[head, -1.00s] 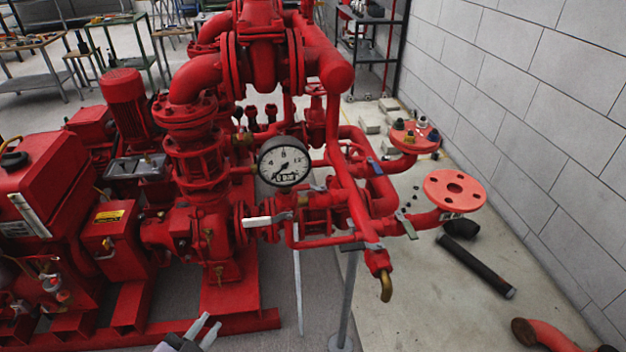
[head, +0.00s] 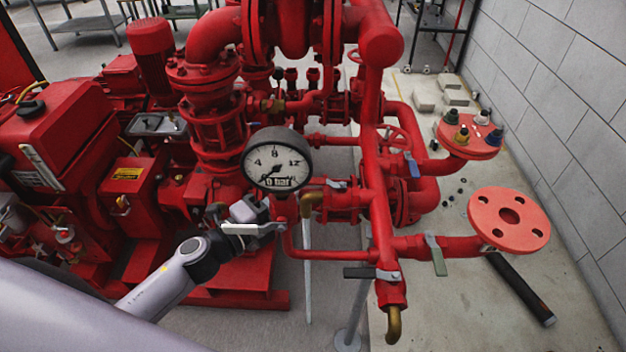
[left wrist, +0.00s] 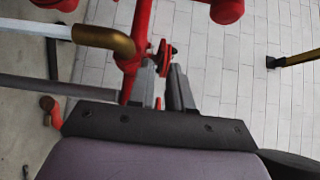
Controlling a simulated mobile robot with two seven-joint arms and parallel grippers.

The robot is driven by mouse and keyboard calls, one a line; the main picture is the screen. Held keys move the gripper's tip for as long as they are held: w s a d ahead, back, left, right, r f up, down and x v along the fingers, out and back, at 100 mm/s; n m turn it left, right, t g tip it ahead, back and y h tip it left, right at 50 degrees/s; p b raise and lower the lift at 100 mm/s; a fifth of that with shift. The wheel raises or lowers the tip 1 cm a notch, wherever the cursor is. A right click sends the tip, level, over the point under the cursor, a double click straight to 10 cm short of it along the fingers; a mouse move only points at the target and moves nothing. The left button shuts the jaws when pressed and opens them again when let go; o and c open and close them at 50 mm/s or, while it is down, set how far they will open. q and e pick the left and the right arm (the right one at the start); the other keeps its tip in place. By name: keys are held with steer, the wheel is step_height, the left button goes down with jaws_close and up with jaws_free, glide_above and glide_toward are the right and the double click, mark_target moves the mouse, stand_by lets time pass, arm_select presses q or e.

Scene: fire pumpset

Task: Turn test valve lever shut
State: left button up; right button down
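A lever with a pale handle (head: 240,229) sits on the red pipework just below the pressure gauge (head: 276,165). I cannot tell whether it is the test valve's lever. My left gripper (head: 250,209) is right at this handle, and the two overlap in the head view; I cannot tell whether they touch. In the left wrist view the two fingers (left wrist: 164,80) stand apart, with red pipework showing beyond the gap and nothing clearly held. Other levers are a dark one (head: 362,272), a green one (head: 436,255) and a blue one (head: 412,165). My right gripper is not in view.
A brass elbow (head: 312,200) on a pale pipe stands close right of the gripper; the elbow (left wrist: 112,41) also shows in the left wrist view. Bare floor lies at the front right.

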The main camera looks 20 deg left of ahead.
mark_target(309, 185)
arm_select(q)
steer(key=shift+x, duration=2.95)
steer(key=shift+c, duration=0.3)
jaws_close()
